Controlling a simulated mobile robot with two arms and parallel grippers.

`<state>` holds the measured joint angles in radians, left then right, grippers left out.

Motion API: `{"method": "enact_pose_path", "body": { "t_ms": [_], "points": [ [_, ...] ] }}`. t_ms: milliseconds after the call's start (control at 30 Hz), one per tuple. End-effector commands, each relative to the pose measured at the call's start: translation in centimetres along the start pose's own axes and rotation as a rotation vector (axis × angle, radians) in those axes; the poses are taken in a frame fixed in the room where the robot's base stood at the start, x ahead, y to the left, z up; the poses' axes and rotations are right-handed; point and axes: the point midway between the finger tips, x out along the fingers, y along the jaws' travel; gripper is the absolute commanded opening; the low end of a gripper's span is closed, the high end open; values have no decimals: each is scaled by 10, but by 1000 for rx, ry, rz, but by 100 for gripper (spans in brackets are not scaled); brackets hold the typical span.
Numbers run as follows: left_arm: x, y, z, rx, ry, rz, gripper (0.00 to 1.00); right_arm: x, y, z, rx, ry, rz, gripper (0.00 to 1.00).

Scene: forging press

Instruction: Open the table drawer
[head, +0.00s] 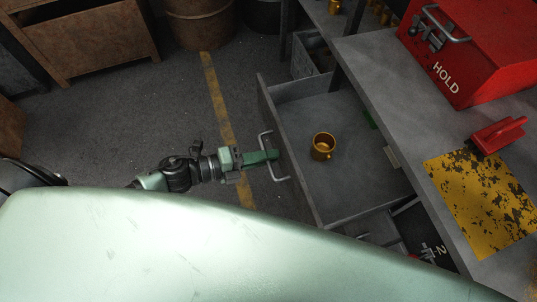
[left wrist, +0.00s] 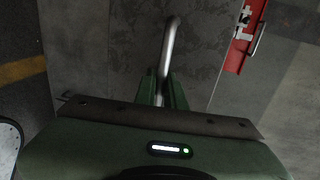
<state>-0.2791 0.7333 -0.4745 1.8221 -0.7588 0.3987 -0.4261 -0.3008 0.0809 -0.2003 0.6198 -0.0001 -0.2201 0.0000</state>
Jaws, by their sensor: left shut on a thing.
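The grey table drawer (head: 350,180) is pulled well out from under the grey table (head: 360,55), so its inside shows in the head view. Its silver bar handle (head: 284,179) is on the left-facing front panel. My left gripper (head: 273,155) is at the middle of this handle, shut on it. In the left wrist view the green fingers (left wrist: 162,92) close around the handle (left wrist: 170,42), and the drawer front (left wrist: 95,50) lies behind. A gold mug (head: 323,147) stands inside the drawer. My right gripper does not show.
On the table are a red HOLD box (head: 470,50), a red object (head: 498,134) and a worn yellow plate (head: 485,200). A lower drawer numbered 2 (head: 425,235) is below. Open floor with a yellow line (head: 215,95) lies left of the drawer.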

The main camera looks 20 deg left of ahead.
Motion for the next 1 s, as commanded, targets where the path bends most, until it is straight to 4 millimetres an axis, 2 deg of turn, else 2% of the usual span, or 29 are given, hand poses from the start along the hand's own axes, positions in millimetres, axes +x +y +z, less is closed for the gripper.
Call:
{"method": "enact_pose_path", "body": {
  "t_ms": [100, 133, 200, 567, 1000],
  "points": [
    [0, 0, 0, 0, 0, 1, 0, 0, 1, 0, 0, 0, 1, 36],
    [0, 0, 0, 0, 0, 1, 19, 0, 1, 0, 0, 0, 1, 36],
    [0, 0, 0, 0, 0, 1, 32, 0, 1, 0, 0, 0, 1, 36],
    [-4, 1, 0, -1, -1, 2, 32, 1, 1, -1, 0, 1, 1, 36],
    [-69, 2, -1, -2, 0, 4, 32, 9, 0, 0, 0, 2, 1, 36]
  ]
}}
